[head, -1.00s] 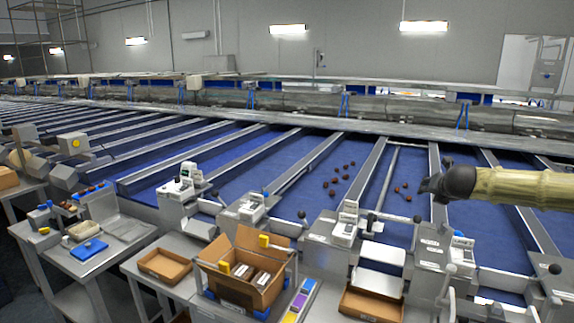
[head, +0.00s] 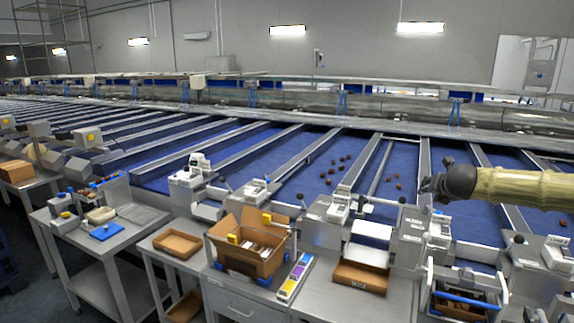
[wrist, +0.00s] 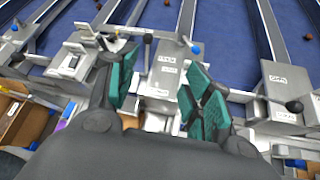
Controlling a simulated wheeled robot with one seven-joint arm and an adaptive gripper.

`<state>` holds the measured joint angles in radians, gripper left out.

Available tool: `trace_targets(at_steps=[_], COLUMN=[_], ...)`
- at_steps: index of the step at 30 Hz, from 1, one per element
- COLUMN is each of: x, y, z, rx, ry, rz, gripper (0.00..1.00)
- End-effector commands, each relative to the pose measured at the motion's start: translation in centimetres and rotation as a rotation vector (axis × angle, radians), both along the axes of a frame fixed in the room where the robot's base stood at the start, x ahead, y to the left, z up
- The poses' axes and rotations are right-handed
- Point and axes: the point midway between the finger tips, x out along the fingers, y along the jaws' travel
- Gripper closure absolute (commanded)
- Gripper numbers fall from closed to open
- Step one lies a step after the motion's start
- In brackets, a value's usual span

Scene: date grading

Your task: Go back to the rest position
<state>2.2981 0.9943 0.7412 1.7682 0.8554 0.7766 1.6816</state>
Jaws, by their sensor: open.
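My gripper (head: 430,187) is at the right of the head view, at the end of my tan-sleeved arm, raised over the blue belts and clear of everything. In the wrist view my gripper (wrist: 163,88) shows its green-padded fingers spread apart with nothing between them. Beneath it in that view are grey machine housings and the blue belt.
Dark dates (head: 338,166) lie scattered on the blue belt. An open cardboard box (head: 266,268) stands on the front bench, with a shallow brown tray (head: 361,277) to its right. A blue-trimmed carrier (head: 462,296) is at the lower right. Metal dividers separate the lanes.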

Motion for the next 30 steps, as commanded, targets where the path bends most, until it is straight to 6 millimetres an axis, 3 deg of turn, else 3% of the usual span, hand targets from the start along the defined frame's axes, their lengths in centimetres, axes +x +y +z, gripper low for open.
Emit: trace_targets(at_steps=[8,17,23,30], x=[-0.2,-1.8,-4.9,-11.7], y=[3.9,8.6,13.7,19.5], z=[-4.0,-10.5,-18.3,-28.9], rx=[-0.141,-0.359,-0.609,-0.949], ry=[0.061,0.153,0.257,0.377], rz=[0.113,0.293,0.533,0.912], gripper=[0.49,0.49,0.49,0.49])
